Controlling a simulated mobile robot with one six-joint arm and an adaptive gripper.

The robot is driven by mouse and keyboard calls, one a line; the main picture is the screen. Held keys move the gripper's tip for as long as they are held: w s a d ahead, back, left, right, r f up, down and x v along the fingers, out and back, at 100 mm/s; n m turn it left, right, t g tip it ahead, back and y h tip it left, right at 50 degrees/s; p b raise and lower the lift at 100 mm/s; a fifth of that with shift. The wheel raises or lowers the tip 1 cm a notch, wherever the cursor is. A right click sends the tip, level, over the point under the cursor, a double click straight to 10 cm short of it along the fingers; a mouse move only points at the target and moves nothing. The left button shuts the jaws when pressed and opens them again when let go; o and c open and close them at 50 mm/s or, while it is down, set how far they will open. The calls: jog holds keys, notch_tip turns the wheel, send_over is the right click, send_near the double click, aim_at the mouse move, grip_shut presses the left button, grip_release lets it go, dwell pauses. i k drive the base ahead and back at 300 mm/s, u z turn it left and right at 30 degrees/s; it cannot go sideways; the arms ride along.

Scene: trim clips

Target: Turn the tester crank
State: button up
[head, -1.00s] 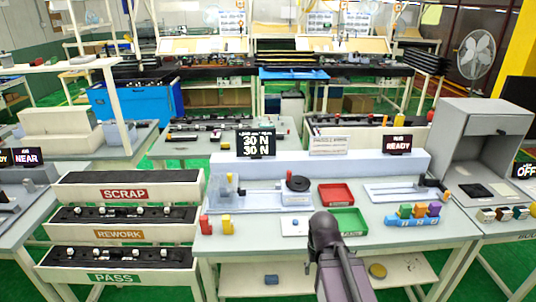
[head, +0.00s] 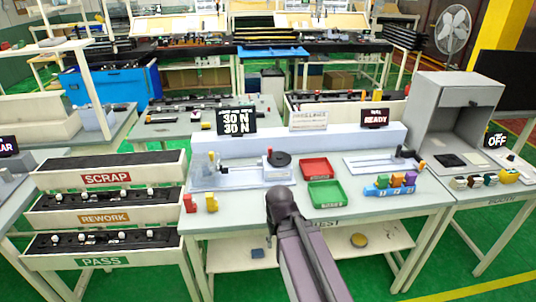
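The tester crank is a black disc (head: 281,159) with a small red-topped knob (head: 269,153) at its left edge. It sits at the right end of the left test fixture (head: 230,177) on the workbench. My dark arm end (head: 281,200) reaches up from the bottom of the head view and stops just in front of the crank, left of the green tray. The gripper fingers are hidden behind it, so contact with the crank and their opening cannot be seen. The black display (head: 236,122) behind the fixture reads 30 N on both lines.
A red tray (head: 317,168) and a green tray (head: 326,194) lie right of my arm. Red (head: 190,203) and yellow (head: 211,202) pieces stand at the bench's left front. Coloured blocks (head: 396,181) and a second fixture (head: 385,163), with a READY display (head: 375,118), are further right.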

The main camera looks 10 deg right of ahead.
aim_at(276, 159)
jog(key=z, duration=0.15)
jog(key=i, duration=0.7)
jog(key=z, duration=0.6)
